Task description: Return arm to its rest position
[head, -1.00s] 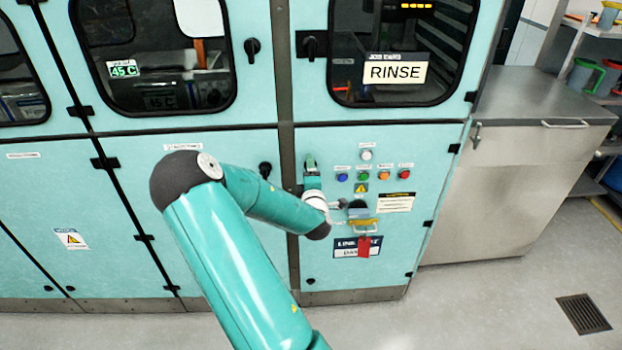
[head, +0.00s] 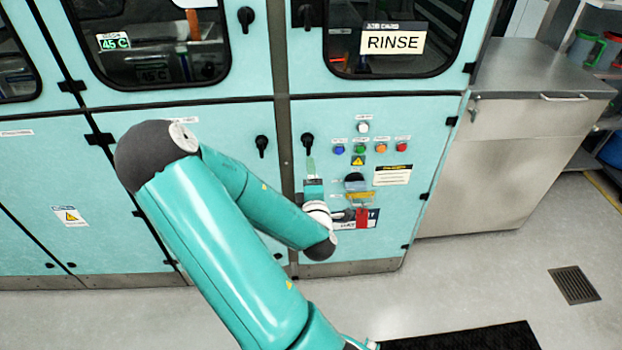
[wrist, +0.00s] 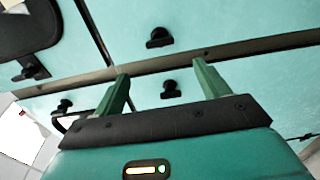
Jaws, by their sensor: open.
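My gripper (wrist: 160,95) shows in the wrist view with its two green fingers spread apart and nothing between them. Beyond the fingers are the teal cabinet front and its black latches. In the head view my arm is bent at the elbow and reaches toward the control panel of the teal cabinet (head: 350,120). The wrist end is low in front of the panel, left of the yellow part (head: 361,197) and the red tag (head: 362,217). The fingertips are hard to make out there.
Buttons in several colours (head: 360,148) sit on the panel above my wrist. A RINSE sign (head: 392,42) is on the window above. A stainless steel unit (head: 520,150) stands to the right. A dark mat (head: 470,338) and a floor drain (head: 574,285) lie on open grey floor.

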